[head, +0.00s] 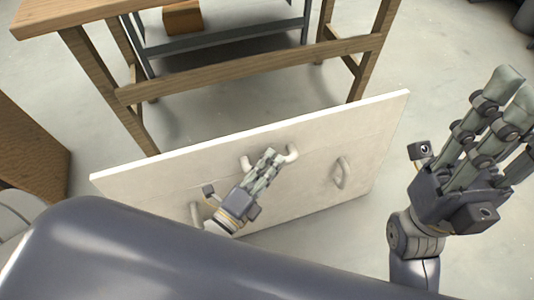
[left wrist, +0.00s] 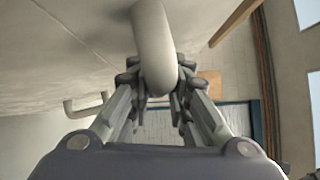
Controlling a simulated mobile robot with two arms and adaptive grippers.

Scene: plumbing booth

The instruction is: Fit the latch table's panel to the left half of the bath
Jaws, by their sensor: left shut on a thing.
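The panel (head: 140,184) is a large off-white board with pale handles on its face. It stands tilted near the floor, in the middle of the head view. My left gripper (head: 272,160) is shut on the panel's middle handle (head: 291,154). In the left wrist view the handle (left wrist: 153,45) passes between the fingers, with the panel face (left wrist: 60,45) on the left. Another handle (head: 341,172) is free on the right of the panel. My right gripper (head: 507,88) is open and empty, raised to the right of the panel. I cannot make out the bath.
A wooden piece (head: 28,145) stands at the left edge. Bare floor (head: 385,130) shows right of the panel.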

